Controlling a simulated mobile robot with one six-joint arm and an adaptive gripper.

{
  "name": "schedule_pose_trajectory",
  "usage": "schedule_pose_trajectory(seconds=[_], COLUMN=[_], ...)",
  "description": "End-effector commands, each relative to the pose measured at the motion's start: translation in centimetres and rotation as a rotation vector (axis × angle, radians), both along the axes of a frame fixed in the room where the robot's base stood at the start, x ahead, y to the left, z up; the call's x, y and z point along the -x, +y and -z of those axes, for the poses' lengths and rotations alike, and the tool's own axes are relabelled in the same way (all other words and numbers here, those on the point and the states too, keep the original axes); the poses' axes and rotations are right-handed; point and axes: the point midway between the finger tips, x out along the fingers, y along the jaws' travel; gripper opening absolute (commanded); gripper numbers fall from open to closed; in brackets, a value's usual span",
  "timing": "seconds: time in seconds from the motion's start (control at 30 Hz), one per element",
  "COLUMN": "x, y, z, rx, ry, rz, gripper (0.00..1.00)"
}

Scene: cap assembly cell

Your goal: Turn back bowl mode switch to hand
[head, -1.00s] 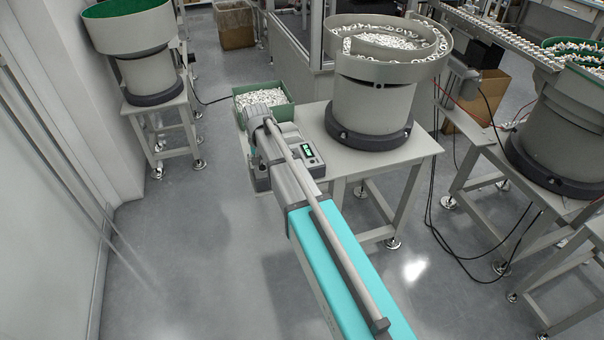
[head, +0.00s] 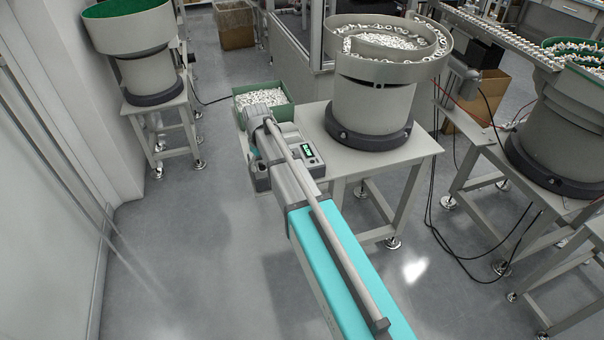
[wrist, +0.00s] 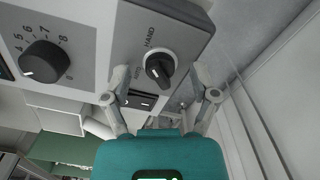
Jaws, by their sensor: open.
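The mode switch (wrist: 160,68) is a black rotary knob on a pale control panel in the wrist view. HAND is printed beside it towards the top, and AUTO at its lower left. A white mark shows on the knob, but I cannot tell for certain which label it points to. My gripper (wrist: 163,80) is open, with one finger to each side of the knob in the picture; contact is not clear.
A numbered black dial (wrist: 45,62) is left of the switch on the panel. The bowl feeder (head: 370,105) stands right of the box on the same table (head: 385,165). A green bin (head: 240,100) of white parts is behind my arm. Floor at left is clear.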

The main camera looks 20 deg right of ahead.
Motion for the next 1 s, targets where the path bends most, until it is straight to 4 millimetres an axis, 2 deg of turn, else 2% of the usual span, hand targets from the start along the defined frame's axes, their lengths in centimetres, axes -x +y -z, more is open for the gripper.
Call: schedule_pose_trajectory(seconds=[0.57,1.0], x=[0.0,0.0], y=[0.0,0.0], z=[0.0,-4.0], rx=[0.000,0.000], ry=[0.000,0.000], rz=[-0.377,-0.382], gripper=[0.76,0.76])
